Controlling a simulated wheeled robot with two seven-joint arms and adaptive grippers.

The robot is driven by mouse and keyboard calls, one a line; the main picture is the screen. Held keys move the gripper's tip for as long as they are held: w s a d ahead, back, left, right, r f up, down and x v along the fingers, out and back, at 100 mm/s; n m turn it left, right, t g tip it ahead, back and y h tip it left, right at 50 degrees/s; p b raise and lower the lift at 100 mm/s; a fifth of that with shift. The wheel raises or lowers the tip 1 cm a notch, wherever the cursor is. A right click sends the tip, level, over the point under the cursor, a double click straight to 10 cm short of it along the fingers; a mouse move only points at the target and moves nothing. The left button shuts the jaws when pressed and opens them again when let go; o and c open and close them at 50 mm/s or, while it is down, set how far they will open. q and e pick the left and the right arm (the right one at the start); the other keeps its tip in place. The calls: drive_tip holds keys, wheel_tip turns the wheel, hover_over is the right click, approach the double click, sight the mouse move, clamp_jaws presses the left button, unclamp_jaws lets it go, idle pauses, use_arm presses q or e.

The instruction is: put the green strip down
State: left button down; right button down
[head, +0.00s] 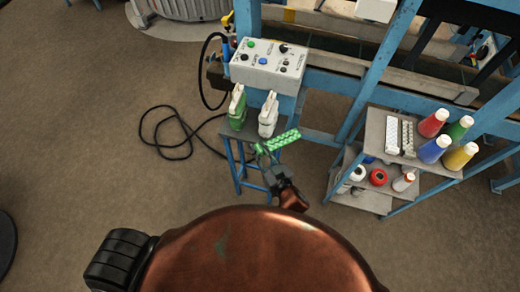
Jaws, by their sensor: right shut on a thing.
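The green strip (283,139) is a bright, short, studded bar, tilted up to the right. My right gripper (266,153) is shut on it near its left end. The strip shows beside and partly over the small blue stand (238,158); I cannot tell whether it touches the stand's top. My left gripper is not in view.
The shelf cart (374,118) at right holds pale strips and several thread cones. A black cable (172,142) lies on the floor at left.

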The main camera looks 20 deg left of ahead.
drive_tip(key=shift+f, duration=0.15)
drive_tip(key=c, duration=1.8)
unclamp_jaws()
drive_tip(key=shift+o, duration=0.2)
